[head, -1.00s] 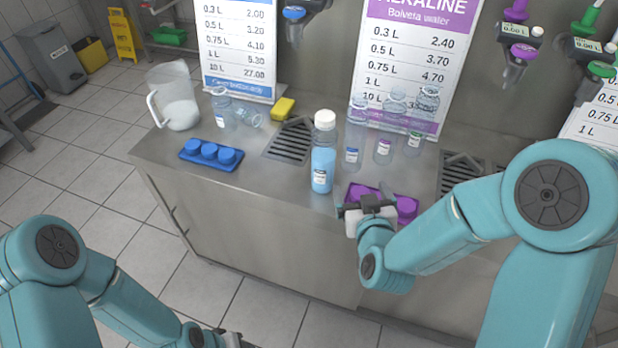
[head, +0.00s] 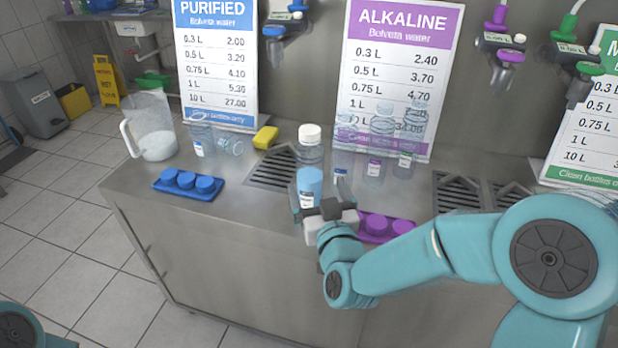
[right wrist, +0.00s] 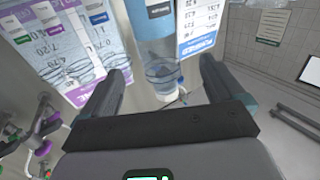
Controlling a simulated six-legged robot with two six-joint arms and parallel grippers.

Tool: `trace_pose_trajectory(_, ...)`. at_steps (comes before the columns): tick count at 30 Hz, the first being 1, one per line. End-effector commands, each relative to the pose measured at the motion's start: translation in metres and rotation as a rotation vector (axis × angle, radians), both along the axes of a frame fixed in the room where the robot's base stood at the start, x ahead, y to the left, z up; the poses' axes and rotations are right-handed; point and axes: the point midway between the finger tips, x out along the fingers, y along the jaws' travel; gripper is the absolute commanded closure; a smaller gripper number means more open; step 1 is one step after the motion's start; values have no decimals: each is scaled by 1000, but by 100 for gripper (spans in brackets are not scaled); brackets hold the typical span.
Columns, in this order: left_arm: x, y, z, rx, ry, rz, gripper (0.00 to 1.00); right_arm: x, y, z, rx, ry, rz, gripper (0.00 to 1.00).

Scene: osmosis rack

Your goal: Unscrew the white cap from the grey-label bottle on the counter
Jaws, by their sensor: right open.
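The bottle (head: 310,183) stands upright on the counter (head: 240,205), with blue below a clear upper part and the white cap (head: 309,134) on top. Its label is partly hidden by my right gripper (head: 321,192) in the head view. That gripper is open, its fingers low on either side of the bottle in the picture. In the right wrist view the bottle (right wrist: 155,42) appears upside down between the spread fingers (right wrist: 163,78), with gaps on both sides. Its dark label is at the top edge. My left gripper is out of view.
Clear bottles (head: 375,158) stand close behind to the right. A purple-cap tray (head: 392,232) lies right of the gripper, a blue-cap tray (head: 170,193) to the left. A jug (head: 152,130), yellow sponge (head: 266,137) and drain grate (head: 270,172) are on the counter.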

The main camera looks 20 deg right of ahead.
Motion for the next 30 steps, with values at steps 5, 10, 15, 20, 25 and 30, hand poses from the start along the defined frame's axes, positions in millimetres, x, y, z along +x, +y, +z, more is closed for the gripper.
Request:
trace_pose_trajectory(5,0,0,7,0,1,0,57,38,-3,0,0,1,1,5)
trace_pose_trajectory(10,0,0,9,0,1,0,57,54,-3,0,0,0,3,5)
trace_pose_trajectory(15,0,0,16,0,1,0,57,73,-7,2,0,1,1,5)
trace_pose_trajectory(20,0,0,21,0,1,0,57,98,-10,2,0,1,3,5)
trace_pose_trajectory(25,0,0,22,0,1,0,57,107,-10,1,1,1,4,5)
trace_pose_trajectory(30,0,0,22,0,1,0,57,106,-10,1,1,1,4,8)
